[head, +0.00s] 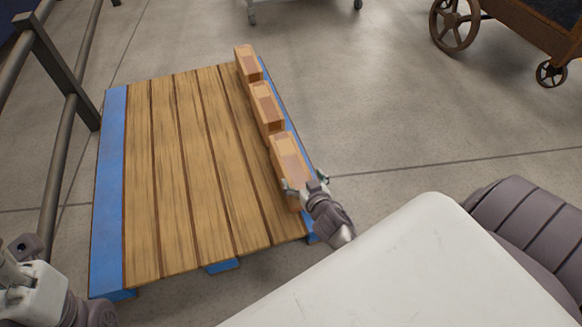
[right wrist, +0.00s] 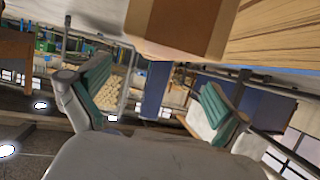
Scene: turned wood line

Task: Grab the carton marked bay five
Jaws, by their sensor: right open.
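Three brown cartons stand in a row along the right edge of a wooden pallet (head: 190,170): a far carton (head: 248,64), a middle carton (head: 266,107) and a near carton (head: 288,160). I cannot read any bay marking on them. My right gripper (head: 305,187) is open at the near carton's lower end, partly covering it. In the right wrist view, a carton (right wrist: 180,28) fills the top centre, beyond the open green-padded fingers (right wrist: 158,98). Contact is not clear. My left gripper (head: 12,272) shows only partly at the lower left edge; its fingers are unclear.
The pallet has blue edges and a wide bare deck left of the cartons. A dark metal railing (head: 55,130) runs along its left side. A wheeled wooden cart (head: 535,30) stands at the upper right. The concrete floor right of the pallet is clear.

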